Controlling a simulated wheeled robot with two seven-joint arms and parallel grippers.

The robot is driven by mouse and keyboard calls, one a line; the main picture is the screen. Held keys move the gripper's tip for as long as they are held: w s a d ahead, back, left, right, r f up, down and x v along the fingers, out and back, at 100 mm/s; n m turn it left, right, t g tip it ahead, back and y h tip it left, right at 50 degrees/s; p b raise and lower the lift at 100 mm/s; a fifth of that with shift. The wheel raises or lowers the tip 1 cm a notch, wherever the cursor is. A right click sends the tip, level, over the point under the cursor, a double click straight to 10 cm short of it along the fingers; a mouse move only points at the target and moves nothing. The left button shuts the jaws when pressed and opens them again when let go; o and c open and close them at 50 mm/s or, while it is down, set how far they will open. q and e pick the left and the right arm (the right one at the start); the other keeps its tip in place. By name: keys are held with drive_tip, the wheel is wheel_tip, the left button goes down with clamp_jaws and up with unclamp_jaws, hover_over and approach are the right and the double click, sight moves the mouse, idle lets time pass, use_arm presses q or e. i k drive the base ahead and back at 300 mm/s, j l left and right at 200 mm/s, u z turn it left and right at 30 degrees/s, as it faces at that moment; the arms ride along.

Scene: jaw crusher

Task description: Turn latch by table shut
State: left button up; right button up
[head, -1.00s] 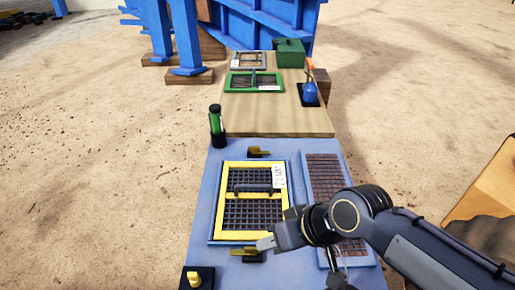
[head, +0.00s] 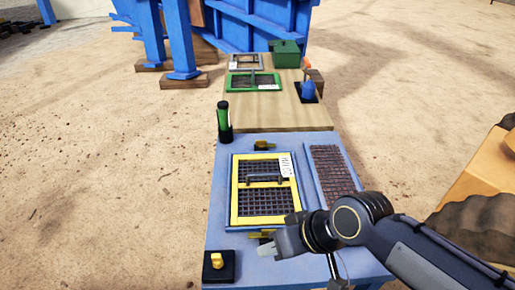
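A yellow-framed mesh screen (head: 236,190) lies on the blue bench (head: 216,235). A yellow far latch (head: 264,145) sits at its far edge, towards the wooden table (head: 240,118), with its arm crosswise in the picture. My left gripper is out of view.
A dark mesh panel (head: 331,170) lies right of the screen, beneath my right arm. A black box with a yellow knob (head: 217,262) sits at the near left corner. A green cylinder (head: 224,118) stands at the far left corner. A green-framed screen (head: 243,84) is on the wooden table.

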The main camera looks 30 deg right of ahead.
sight(261, 143)
drive_tip(key=i+j+z, duration=0.1)
drive_tip(key=j+z, duration=0.2)
drive_tip(key=j, duration=0.4)
drive_tip(key=j+z, duration=0.35)
drive_tip(key=j, duration=0.35)
drive_tip(key=i+j+z, duration=0.35)
drive_tip(key=i, duration=0.15)
drive_tip(key=i+j+z, duration=0.55)
drive_tip(key=i, duration=0.35)
drive_tip(key=i+j+z, duration=0.15)
drive_tip(key=i+j, duration=0.25)
drive_tip(key=i, duration=0.1)
